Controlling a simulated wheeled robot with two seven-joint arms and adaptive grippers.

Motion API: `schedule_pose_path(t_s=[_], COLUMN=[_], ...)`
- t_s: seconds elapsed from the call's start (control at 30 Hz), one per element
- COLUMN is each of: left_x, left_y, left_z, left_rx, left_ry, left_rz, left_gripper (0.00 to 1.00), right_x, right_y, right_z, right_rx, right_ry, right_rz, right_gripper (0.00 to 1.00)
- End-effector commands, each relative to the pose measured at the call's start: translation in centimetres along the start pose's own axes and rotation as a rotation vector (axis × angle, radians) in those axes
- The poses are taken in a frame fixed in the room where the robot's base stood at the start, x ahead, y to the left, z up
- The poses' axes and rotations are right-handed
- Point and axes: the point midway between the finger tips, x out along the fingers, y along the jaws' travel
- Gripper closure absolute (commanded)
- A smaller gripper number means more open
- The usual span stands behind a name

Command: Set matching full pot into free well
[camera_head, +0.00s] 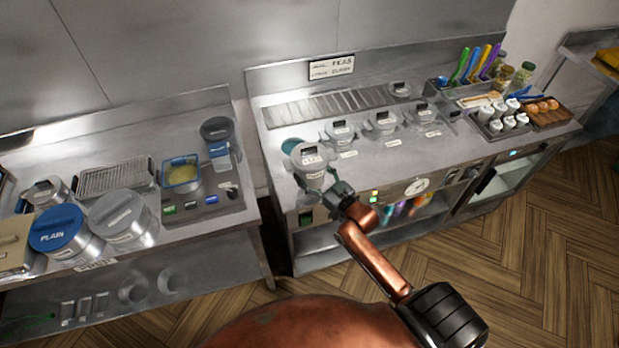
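My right gripper (318,187) reaches in from the lower right, its fingers closed around the lower part of a grey-white lidded pot (311,158). The pot is roughly upright at the left end of the steel counter (375,160) and looks raised above it. Its label is too small to read surely. A teal round shape (292,145) shows partly behind it; I cannot tell whether it is a well. Similar lidded pots stand in a row: left (341,133), middle (384,122), right (422,114). My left gripper is out of view.
A two-line sign (332,67) stands at the back. Colourful-handled utensils (476,64), jars (523,75) and white containers (497,115) crowd the right end. The left counter holds a blue-lidded PLAIN drum (57,231), a grey-lidded drum (122,217) and a fryer basket (182,174). A gap separates the counters.

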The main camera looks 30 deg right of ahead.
Motion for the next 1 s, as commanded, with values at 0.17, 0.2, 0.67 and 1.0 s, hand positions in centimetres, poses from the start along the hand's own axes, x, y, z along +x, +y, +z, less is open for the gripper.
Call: schedule_pose_path(t_s=[0.17, 0.2, 0.67, 1.0], left_x=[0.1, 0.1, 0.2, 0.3], left_y=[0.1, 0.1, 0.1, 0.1], left_z=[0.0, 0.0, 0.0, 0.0], left_rx=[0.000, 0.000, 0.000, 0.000], left_ry=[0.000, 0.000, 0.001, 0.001], left_rz=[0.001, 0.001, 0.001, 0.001], left_gripper=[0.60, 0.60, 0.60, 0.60], right_x=[0.8, 0.9, 1.5, 1.4], right_y=[0.2, 0.3, 0.5, 0.5], right_z=[0.3, 0.4, 4.0, 4.7], right_rx=[-0.002, -0.002, -0.002, -0.001], right_ry=[0.010, 0.010, 0.010, 0.000], right_rz=[0.000, 0.000, 0.000, 0.000], right_gripper=[0.87, 0.87, 0.87, 0.27])
